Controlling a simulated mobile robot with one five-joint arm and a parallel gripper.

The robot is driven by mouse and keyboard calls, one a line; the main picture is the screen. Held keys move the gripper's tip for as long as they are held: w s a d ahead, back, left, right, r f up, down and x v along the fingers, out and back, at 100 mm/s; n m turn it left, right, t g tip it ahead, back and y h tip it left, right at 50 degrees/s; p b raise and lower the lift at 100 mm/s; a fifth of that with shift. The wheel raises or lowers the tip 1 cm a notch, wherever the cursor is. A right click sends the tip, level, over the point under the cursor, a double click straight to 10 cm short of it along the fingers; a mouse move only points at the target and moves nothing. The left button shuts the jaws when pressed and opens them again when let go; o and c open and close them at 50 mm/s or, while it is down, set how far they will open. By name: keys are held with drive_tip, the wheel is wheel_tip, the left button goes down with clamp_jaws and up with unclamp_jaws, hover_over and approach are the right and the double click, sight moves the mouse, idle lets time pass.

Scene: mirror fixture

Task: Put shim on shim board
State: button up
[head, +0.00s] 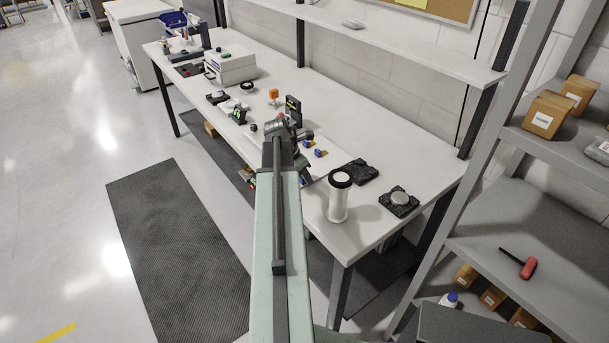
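I cannot pick out the shim or the shim board with certainty in the head view. Small blue and yellow pieces (314,148) lie on the workbench just right of my arm's end. A pale flat area under them is partly hidden by my arm. My arm reaches from the bottom of the picture up over the bench's front edge. My gripper (293,128) is at its far end, above or beside the small parts. It is too small and too covered by my arm to show its fingers or anything between them.
The long white workbench (400,150) has a clear middle and back. A white cylinder with a black ring (339,196) and black blocks (399,201) stand at its near right. A white box (231,65) stands farther back. A grey shelf rack (520,200) rises at the right.

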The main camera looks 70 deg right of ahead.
drive_tip(key=p+v, duration=1.1)
drive_tip(key=v, duration=0.1)
drive_tip(key=shift+r, duration=0.2)
drive_tip(key=shift+f, duration=0.1)
drive_tip(key=w+a+f+m+t+y, duration=0.15)
drive_tip(key=w+a+m, duration=0.35)
drive_tip(key=w+a, duration=1.75)
drive_tip(key=w+a+m+y, duration=0.1)
drive_tip(key=w+a+m, duration=0.2)
drive_tip(key=a, duration=1.5)
drive_tip(key=w+a+m+t+y, duration=0.1)
drive_tip(key=w+a+m, duration=0.2)
drive_tip(key=a, duration=1.6)
drive_tip(key=shift+w+f, duration=0.15)
